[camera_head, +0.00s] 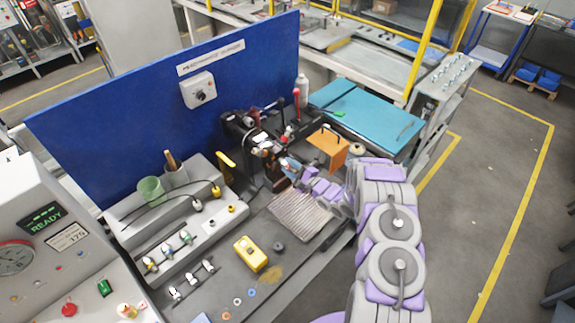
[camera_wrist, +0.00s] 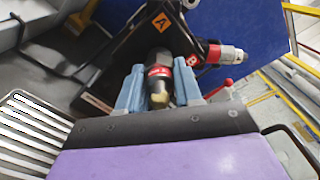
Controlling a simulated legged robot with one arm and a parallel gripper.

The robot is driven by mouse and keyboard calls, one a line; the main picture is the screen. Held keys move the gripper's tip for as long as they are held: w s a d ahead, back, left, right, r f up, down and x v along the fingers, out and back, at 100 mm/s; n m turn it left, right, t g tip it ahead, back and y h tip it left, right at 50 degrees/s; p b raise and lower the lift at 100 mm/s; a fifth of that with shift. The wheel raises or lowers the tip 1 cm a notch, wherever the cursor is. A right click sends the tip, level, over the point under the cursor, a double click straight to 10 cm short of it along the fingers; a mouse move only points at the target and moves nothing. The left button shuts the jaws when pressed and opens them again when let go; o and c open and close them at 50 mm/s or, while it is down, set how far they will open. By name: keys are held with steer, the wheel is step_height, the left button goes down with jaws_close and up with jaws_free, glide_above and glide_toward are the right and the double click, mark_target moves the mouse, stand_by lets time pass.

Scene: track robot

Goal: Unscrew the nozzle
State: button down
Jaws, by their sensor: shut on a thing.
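My gripper (camera_wrist: 159,76) has its two blue fingers on either side of a dark nozzle (camera_wrist: 158,92) with a red label and a brass-coloured tip, and is shut on it. The nozzle sits on a black fixture (camera_wrist: 118,65) at the mark "A". A second nozzle (camera_wrist: 222,54), with a red band and a silver end, sticks out to the right beside the mark "B". In the head view my gripper (camera_head: 286,172) reaches the black fixture (camera_head: 240,128) from the right; the held nozzle is mostly hidden there.
A ribbed metal tray (camera_head: 300,208) lies below the gripper. A blue panel (camera_head: 150,115) rises behind. A yellow device (camera_head: 250,254) and several small rings lie on the bench front.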

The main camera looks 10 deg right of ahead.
stand_by(0.3)
steer(key=n+b, duration=0.2)
steer(key=n, duration=0.1)
steer(key=shift+f+n, duration=0.15)
steer(key=shift+n, duration=0.15)
steer(key=n+b, duration=0.2)
steer(key=shift+n, duration=0.4)
steer(key=shift+n+b, duration=2.2)
steer(key=shift+n, duration=0.6)
steer(key=shift+n+b, duration=3.9)
steer(key=shift+b, duration=0.4)
steer(key=shift+n+b, duration=2.1)
steer(key=shift+b, duration=0.45)
